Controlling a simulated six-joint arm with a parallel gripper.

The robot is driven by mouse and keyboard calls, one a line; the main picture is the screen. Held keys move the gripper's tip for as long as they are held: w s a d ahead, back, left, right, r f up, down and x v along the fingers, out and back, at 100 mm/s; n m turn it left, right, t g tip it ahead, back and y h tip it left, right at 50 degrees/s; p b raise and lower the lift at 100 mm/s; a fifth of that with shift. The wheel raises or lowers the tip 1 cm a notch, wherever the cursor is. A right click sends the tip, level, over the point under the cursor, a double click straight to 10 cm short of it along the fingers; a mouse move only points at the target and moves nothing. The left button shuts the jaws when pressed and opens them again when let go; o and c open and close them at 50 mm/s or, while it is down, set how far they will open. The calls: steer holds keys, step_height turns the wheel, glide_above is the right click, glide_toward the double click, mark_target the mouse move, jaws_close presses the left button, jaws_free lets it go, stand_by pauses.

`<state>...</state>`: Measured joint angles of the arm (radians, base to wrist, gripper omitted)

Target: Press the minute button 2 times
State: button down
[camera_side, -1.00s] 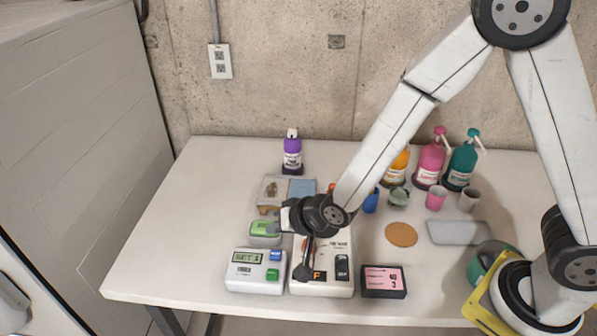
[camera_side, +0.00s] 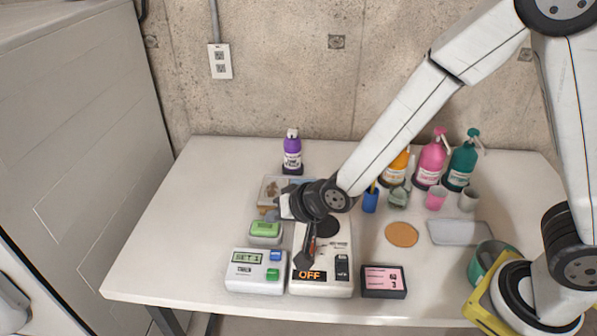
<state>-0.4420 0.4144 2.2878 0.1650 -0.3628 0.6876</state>
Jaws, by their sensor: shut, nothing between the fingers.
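A white timer box (camera_side: 254,284) stands at the front left of the table. It has a small green display (camera_side: 247,258) whose text is hard to read, a blue button (camera_side: 275,256) and a green button (camera_side: 273,274). I cannot read which button is the minute one. My gripper (camera_side: 305,262) points down, shut and empty, over the white device to the right of the timer. Its dark fingertips overlap that device's face in this view, and I cannot tell the gap below them.
The white device (camera_side: 321,291) shows OFF. A dark card stand (camera_side: 384,294) is to its right, and a small green-topped box (camera_side: 265,230) is behind the timer. Bottles and cups stand at the back right. The table's left side is clear.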

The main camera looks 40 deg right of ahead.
mark_target(279, 256)
steer(key=shift+f, duration=4.25)
steer(key=shift+f, duration=0.9)
steer(key=shift+r, duration=0.9)
steer(key=shift+r, duration=2.5)
